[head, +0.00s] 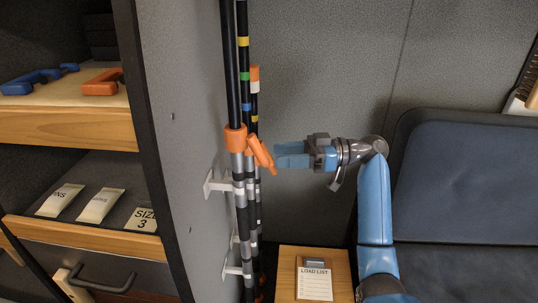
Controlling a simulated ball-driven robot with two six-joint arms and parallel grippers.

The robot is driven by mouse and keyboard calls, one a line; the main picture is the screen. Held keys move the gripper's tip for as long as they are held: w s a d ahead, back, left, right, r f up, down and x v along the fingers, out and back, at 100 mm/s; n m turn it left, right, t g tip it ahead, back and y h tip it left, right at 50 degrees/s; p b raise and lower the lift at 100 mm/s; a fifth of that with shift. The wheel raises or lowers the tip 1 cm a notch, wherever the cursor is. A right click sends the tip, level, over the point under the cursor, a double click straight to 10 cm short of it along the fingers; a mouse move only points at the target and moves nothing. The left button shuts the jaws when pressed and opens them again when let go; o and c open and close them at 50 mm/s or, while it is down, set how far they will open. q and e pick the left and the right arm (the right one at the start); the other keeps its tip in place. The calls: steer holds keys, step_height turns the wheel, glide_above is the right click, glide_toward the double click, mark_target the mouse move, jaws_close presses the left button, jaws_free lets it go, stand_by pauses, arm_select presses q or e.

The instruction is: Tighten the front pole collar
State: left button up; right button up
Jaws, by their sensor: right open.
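The front pole (232,70) is black and stands upright at the left of the middle in the head view. Its orange collar (235,139) sits around it at mid-height. An orange lever (260,152) slants down and to the right beside the collar. My right gripper (278,156) comes in from the right. Its blue fingers point left, with their tips close to the lever's right side. I cannot tell whether they touch it. The jaws are open and hold nothing that I can see. My left gripper is out of view.
More poles with coloured bands (244,76) stand close behind, by white brackets (219,182). Wooden shelves (60,128) with orange and blue clamps are on the left. A load list clipboard (314,279) lies on a wooden top below. A dark blue padded seat (465,180) is on the right.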

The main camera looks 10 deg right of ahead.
steer(key=shift+d, duration=2.45)
